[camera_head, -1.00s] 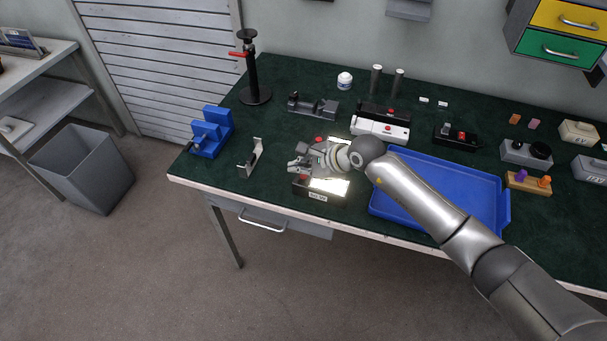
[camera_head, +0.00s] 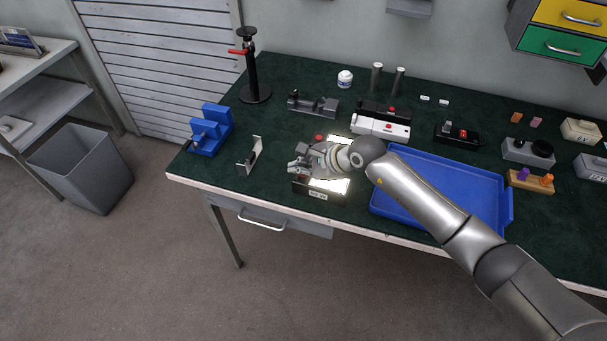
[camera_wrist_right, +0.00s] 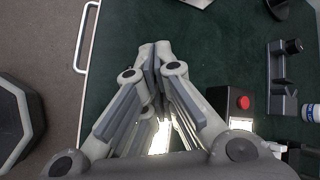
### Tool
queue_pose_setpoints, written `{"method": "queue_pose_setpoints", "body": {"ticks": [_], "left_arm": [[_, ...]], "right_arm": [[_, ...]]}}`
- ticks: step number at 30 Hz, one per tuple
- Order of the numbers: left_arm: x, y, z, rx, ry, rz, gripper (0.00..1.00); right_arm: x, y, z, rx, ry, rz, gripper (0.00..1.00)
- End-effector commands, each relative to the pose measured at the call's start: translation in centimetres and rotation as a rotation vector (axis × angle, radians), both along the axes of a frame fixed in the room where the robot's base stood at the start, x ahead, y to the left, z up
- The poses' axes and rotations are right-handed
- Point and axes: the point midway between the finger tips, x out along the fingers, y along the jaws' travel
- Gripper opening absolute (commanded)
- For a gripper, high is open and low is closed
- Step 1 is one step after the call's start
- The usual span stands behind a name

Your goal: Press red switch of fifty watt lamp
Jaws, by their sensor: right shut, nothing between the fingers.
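Two dark floodlight housings with bright lit panels are on the green table. The near one (camera_head: 330,187) has a white label on its front face, too small to read for sure. The far one (camera_head: 343,136) has a red switch (camera_head: 319,138) at its left end. That switch also shows in the right wrist view (camera_wrist_right: 243,102), right of the fingers. My right gripper (camera_head: 297,164) is shut and empty, above and just behind the near housing's left end. In the right wrist view its fingertips (camera_wrist_right: 152,52) are together, with a lit panel showing between the fingers. The near housing's switch is mostly hidden. My left gripper is out of view.
A blue tray (camera_head: 386,207) lies to the right. A metal bracket (camera_head: 252,160) and a blue stand (camera_head: 208,146) are to the left. A white box with a red button (camera_head: 368,127) and a grey fixture (camera_head: 312,108) stand behind. Bare table lies between bracket and gripper.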

Motion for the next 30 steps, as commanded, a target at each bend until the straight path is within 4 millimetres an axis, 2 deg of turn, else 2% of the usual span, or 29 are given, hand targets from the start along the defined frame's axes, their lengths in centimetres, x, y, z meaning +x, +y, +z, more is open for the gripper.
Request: {"method": "queue_pose_setpoints", "body": {"ticks": [23,30], "left_arm": [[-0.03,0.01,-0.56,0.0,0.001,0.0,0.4],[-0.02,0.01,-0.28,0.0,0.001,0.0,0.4]], "right_arm": [[0.01,0.01,-0.41,0.0,-0.001,0.001,0.0],[0.02,0.0,0.04,-0.001,-0.001,0.001,0.0]]}}
